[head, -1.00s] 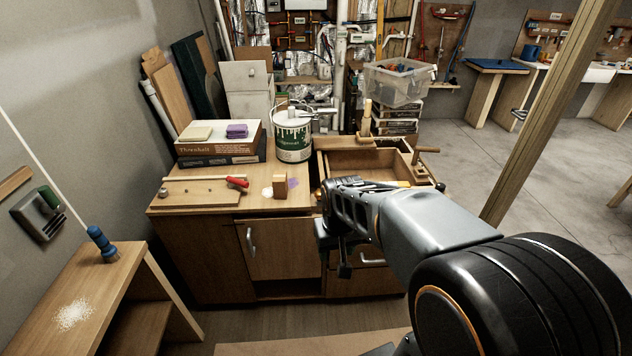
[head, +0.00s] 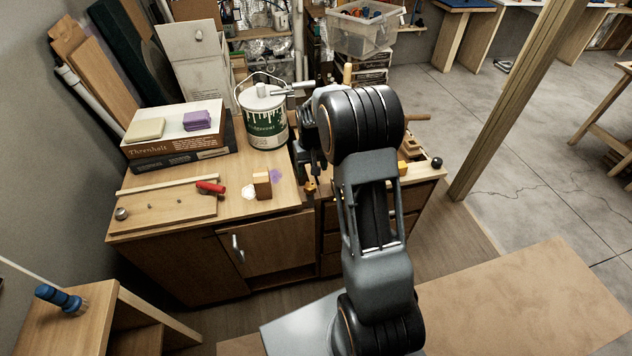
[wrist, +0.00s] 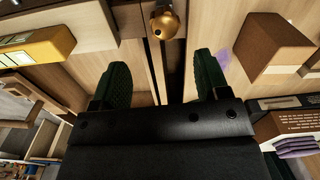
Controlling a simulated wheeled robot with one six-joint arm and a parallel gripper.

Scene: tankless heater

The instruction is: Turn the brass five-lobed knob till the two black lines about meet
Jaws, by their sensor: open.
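A rounded brass knob (wrist: 165,21) shows at the top middle of the wrist view, just beyond the gap between my fingers. Its lobes and the two black lines cannot be made out. A small brass-coloured piece at the cabinet's front edge (head: 310,187) in the head view looks like the same knob. My gripper (wrist: 162,66) is open and empty, with its two green-padded fingers apart. In the head view my gripper (head: 310,158) is dark and partly hidden by my arm, above the cabinet top near the paint can.
A wooden block (head: 262,184) stands left of the knob, beside a purple stain. A paint can (head: 263,118) stands behind. A board with a red-handled tool (head: 210,188) lies at left. A yellow object (wrist: 38,45) is left in the wrist view.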

